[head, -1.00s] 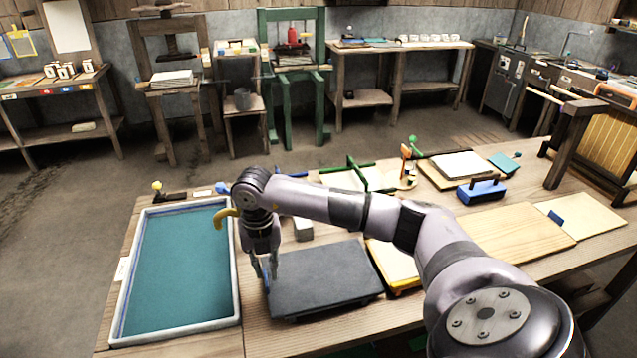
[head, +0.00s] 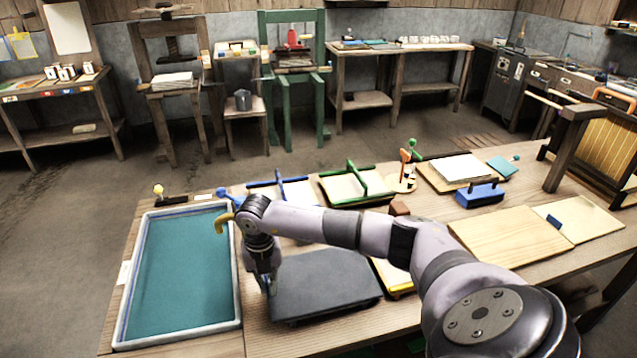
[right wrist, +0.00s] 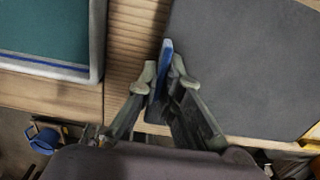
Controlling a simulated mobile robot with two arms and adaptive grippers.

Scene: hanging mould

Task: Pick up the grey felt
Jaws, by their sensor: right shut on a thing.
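The grey felt (head: 325,282) is a dark, flat square slab near the table's front edge, right of the tray. A small blue tab stands at its left edge; the right wrist view shows this tab (right wrist: 166,58) beside the felt (right wrist: 245,70). My right gripper (head: 266,284) is at that left edge, pointing down. In the right wrist view its fingers (right wrist: 162,80) are closed around the blue tab. The felt appears to lie flat. My right arm crosses above its far right part. My left gripper is not in view.
A pale-rimmed tray with a teal inside (head: 122,318) lies close left of the gripper. Behind are a green-handled frame (head: 352,181) and a blue block (head: 480,194). A wooden board (head: 510,237) lies right. A narrow bare table strip separates tray and felt.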

